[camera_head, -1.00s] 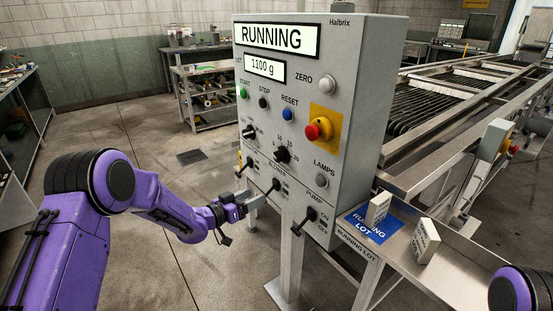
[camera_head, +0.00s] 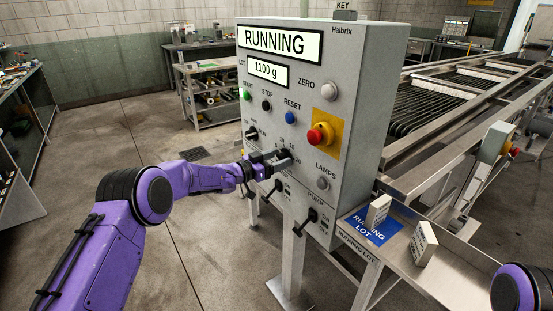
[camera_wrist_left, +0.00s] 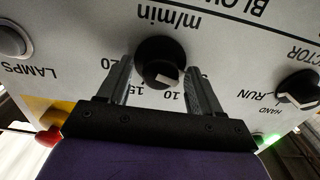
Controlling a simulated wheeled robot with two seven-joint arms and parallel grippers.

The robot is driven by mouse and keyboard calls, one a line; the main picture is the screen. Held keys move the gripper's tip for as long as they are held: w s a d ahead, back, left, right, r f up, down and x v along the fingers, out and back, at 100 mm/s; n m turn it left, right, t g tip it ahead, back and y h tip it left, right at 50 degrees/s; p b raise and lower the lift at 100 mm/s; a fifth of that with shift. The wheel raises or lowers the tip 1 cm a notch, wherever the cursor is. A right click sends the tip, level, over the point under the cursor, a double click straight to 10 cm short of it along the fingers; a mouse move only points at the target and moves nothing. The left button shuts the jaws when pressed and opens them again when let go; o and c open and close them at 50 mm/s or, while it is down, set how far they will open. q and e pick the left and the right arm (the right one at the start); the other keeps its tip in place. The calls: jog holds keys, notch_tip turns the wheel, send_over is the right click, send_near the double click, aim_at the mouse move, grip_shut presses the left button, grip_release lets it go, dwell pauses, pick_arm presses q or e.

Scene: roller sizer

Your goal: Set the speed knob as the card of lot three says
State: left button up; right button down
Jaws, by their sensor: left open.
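In the head view the gripper (camera_head: 280,159) covers most of the knob. Two white blocks, one on the blue running-lot plate (camera_head: 385,232) and one (camera_head: 424,243) beside it, have lettering too small to read. My right gripper is out of view.
The grey control box (camera_head: 352,100) reads RUNNING and 1100 g. A red emergency button (camera_head: 319,135) sits right of the knob, the pump switch (camera_head: 305,217) below it. In the wrist view the RUN/HAND selector (camera_wrist_left: 297,88) is close to the right finger.

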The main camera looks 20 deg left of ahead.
pick_arm(q)
jog(key=c, duration=1.1)
jog(key=shift+o, duration=0.2)
jog(key=shift+f+m+b, duration=0.2)
jog(key=shift+m+b, duration=0.4)
jog(key=shift+b, duration=0.25)
jog(key=m+b, duration=1.8)
jog(key=b, duration=0.3)
jog(key=shift+s+d+m+b, duration=0.1)
jog(key=shift+d+m+b, duration=0.05)
jog(key=shift+m+b, duration=0.2)
jog(key=o, duration=1.1)
jog(key=shift+c, duration=0.2)
